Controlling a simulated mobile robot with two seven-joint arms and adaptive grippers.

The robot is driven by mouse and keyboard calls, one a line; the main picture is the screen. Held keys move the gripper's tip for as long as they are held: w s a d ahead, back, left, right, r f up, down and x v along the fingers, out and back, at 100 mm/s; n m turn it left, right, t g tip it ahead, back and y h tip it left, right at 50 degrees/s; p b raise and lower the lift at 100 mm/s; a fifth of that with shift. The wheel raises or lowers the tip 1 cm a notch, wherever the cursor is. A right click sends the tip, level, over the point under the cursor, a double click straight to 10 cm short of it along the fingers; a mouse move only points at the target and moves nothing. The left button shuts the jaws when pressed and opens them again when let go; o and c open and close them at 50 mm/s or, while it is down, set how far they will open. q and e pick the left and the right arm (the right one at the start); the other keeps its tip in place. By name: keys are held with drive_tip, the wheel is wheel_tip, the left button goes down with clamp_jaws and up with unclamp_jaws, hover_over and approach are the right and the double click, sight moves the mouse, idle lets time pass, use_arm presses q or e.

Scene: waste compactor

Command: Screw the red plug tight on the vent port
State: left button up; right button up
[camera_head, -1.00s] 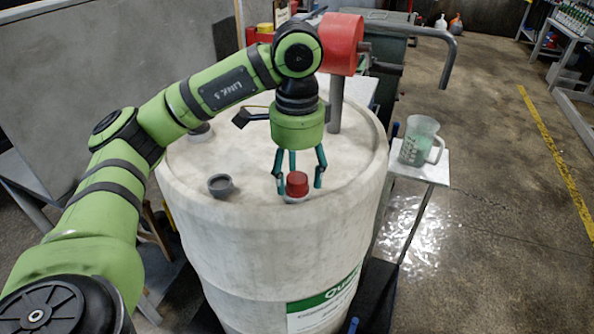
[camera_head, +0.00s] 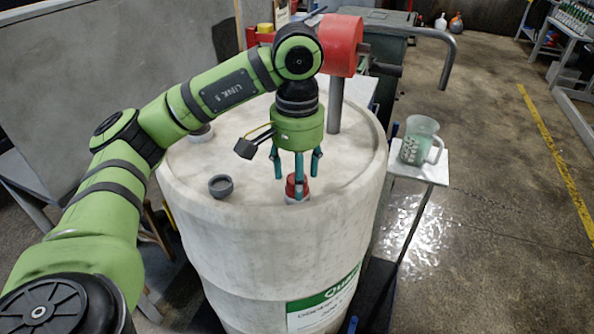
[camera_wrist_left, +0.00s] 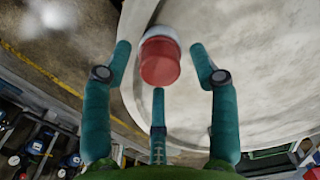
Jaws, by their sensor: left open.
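The red plug (camera_head: 293,186) sits on the pale vent port (camera_head: 297,199) at the near edge of the white drum's top. My left gripper (camera_head: 298,176) points down over the plug, its teal fingers spread around it. One finger crosses in front of the plug in the head view. In the left wrist view the plug (camera_wrist_left: 160,62) shows between the open fingers (camera_wrist_left: 160,75), apart from them, with a pale ring (camera_wrist_left: 160,33) beyond it. How far the plug is threaded cannot be told. My right gripper is not in view.
The white drum (camera_head: 270,250) has a grey cap (camera_head: 221,186) left of the plug. A red pump body (camera_head: 340,45) on a grey pipe stands behind my wrist. A jug (camera_head: 420,140) stands on a small side table at right.

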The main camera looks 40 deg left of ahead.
use_arm(q)
drive_tip(key=n, duration=1)
drive_tip(key=shift+p, duration=0.3)
clamp_jaws()
drive_tip(key=m, duration=0.4)
drive_tip(key=shift+m, duration=0.4)
drive_tip(key=m, duration=0.5)
drive_tip(key=shift+b, duration=0.4)
